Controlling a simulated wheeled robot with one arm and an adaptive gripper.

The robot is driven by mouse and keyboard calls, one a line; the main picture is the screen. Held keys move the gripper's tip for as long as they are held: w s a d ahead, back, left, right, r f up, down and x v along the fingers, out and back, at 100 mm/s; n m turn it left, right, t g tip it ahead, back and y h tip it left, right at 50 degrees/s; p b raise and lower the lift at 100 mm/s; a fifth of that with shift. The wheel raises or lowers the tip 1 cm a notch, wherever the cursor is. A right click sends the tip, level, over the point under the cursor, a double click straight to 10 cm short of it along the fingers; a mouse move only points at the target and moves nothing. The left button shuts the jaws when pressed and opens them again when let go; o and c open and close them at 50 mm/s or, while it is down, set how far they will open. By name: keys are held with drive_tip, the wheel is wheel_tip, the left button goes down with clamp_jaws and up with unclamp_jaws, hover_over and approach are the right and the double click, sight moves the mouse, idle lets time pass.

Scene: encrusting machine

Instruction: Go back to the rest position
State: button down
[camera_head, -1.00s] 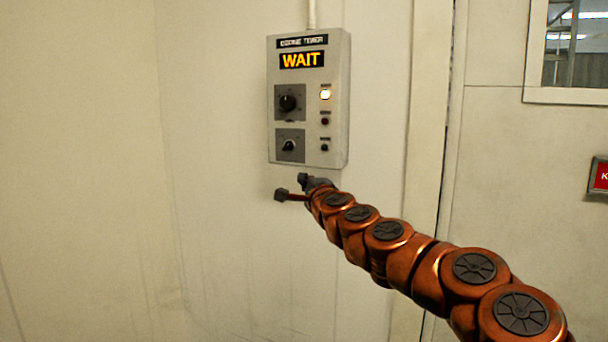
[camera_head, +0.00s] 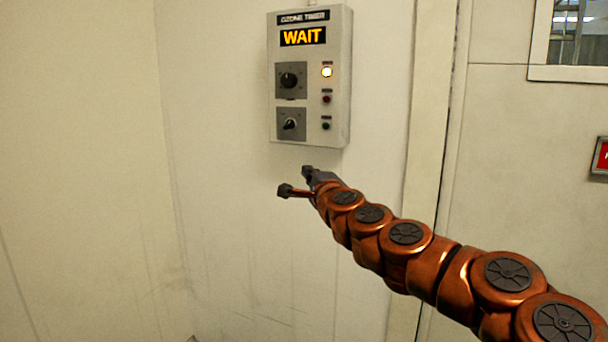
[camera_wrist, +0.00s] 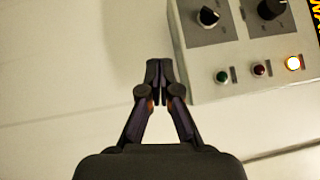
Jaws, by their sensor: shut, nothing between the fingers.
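My copper-coloured arm reaches in from the lower right in the head view, with my gripper (camera_head: 309,172) at its far end, just below the timer box. In the wrist view my gripper (camera_wrist: 159,66) has its fingertips together with nothing between them. It is apart from the grey ozone timer box (camera_head: 340,100), which hangs on the wall. The box also shows in the wrist view (camera_wrist: 225,65) at the upper right. Its display (camera_head: 303,37) reads WAIT in orange. The upper lamp (camera_head: 327,72) is lit. Two dark knobs (camera_head: 289,80) sit on its left side.
A conduit (camera_head: 310,3) runs up from the box. The pale wall (camera_head: 230,220) is bare to the left and below. To the right are a door-like panel (camera_head: 510,150), a window (camera_head: 575,35) and a red sign (camera_head: 602,154).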

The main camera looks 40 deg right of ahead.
drive_tip(key=w+a+f+n+g+y, duration=0.1)
drive_tip(key=a+f+n+y, duration=0.3)
drive_tip(key=a, duration=0.6)
drive_tip(key=w+a+f+n+g+y, duration=0.15)
drive_tip(key=a+n+y, duration=0.3)
drive_tip(key=a, duration=0.45)
drive_tip(key=a+f+n+g+y, duration=0.1)
drive_tip(key=a+f+n+y, duration=0.2)
drive_tip(key=a+n, duration=0.5)
drive_tip(key=s+a+f+n+g, duration=0.5)
drive_tip(key=s+a+f+g, duration=0.5)
drive_tip(key=s+a+f, duration=0.6)
drive_tip(key=s+d+f+n+g+h, duration=0.15)
drive_tip(key=s+d+f+g, duration=0.25)
drive_tip(key=s, duration=0.5)
drive_tip(key=s+d+f+n+g+h, duration=0.1)
drive_tip(key=s+d+f+g+h, duration=0.2)
drive_tip(key=s, duration=0.7)
wheel_tip(320, 180, up, 25)
drive_tip(key=p, duration=2.4)
drive_tip(key=shift+s+d+r+t+y, duration=0.15)
drive_tip(key=shift+s+d+t+y, duration=0.05)
drive_tip(key=shift+s+t+y, duration=0.25)
